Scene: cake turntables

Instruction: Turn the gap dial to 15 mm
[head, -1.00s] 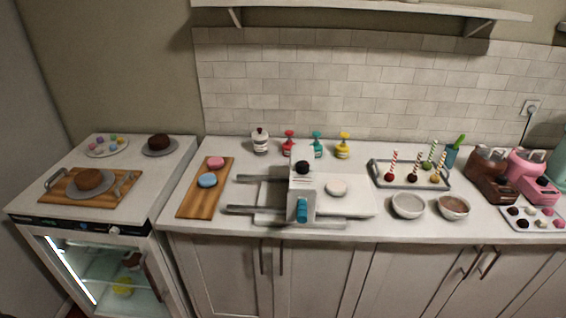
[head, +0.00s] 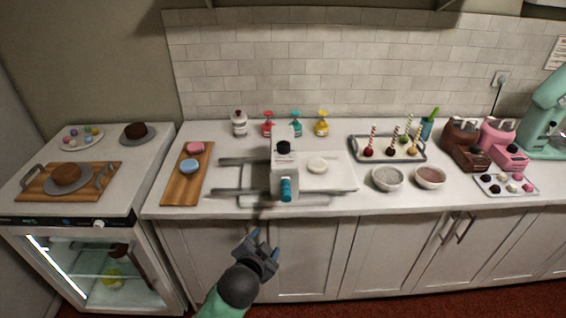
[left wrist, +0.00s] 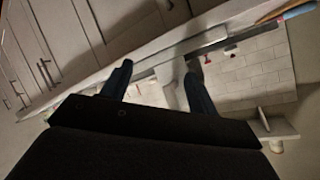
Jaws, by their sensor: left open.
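The dough sheeter (head: 284,160) stands on the counter in the head view, a white upright block with grey rails out to the left and a white bed to the right. A teal knob (head: 286,189) is on its front face and a black knob (head: 283,147) on its top. I cannot read any scale. A white round piece (head: 318,166) lies on the bed. My left gripper (head: 261,245) is open and empty, below and in front of the counter edge, apart from the machine. In the left wrist view its fingers (left wrist: 158,88) are spread. My right gripper is not in view.
The counter front edge is clear.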

